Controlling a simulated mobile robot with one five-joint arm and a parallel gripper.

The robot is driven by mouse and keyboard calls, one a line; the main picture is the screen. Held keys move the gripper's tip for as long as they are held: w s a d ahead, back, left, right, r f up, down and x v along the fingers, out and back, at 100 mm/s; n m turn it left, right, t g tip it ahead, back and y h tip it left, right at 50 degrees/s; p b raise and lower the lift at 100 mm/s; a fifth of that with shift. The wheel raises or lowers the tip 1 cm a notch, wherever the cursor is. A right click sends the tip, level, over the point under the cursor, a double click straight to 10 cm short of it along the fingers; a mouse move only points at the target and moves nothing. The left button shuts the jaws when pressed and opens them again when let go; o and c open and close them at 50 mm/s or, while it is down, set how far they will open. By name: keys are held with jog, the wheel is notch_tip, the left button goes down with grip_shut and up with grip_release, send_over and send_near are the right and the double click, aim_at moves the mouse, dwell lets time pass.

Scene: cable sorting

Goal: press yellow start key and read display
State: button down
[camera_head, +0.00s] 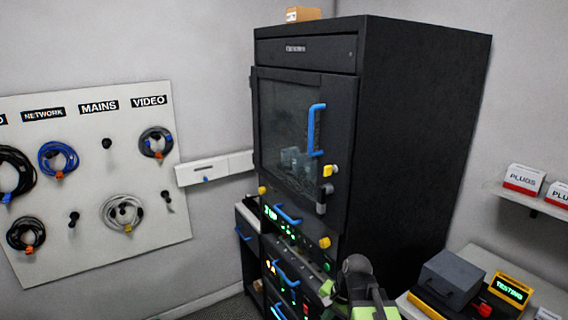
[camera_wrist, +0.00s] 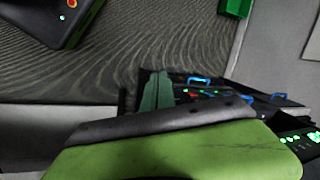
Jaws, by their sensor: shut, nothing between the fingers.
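A yellow tester (camera_head: 432,304) lies on the bench at the lower right, with a dark grey box (camera_head: 452,278) and a red button (camera_head: 485,310) on it. Its yellow-framed display (camera_head: 511,288) is lit and reads "TESTING" in green. I cannot make out a separate yellow start key on it. My gripper (camera_wrist: 157,90) shows in the wrist view as two dark green fingers, shut and empty, pointing toward the rack's front. In the head view my arm is at the bottom centre, left of the tester; the fingertips are not clear there.
A tall black rack (camera_head: 420,130) with a glass door and blue handle (camera_head: 316,130) stands in the middle. A cable board (camera_head: 95,230) hangs at the left. Boxes of plugs (camera_head: 524,179) sit on a shelf at the right. A green bin (camera_wrist: 235,7) stands on the floor.

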jog(key=s+d+f+n+g+h, duration=0.1)
jog(key=s+d+n+h, duration=0.2)
jog(key=n, duration=0.4)
jog(key=shift+s+d, duration=0.4)
jog(key=shift+s, duration=0.4)
dwell(1.2)
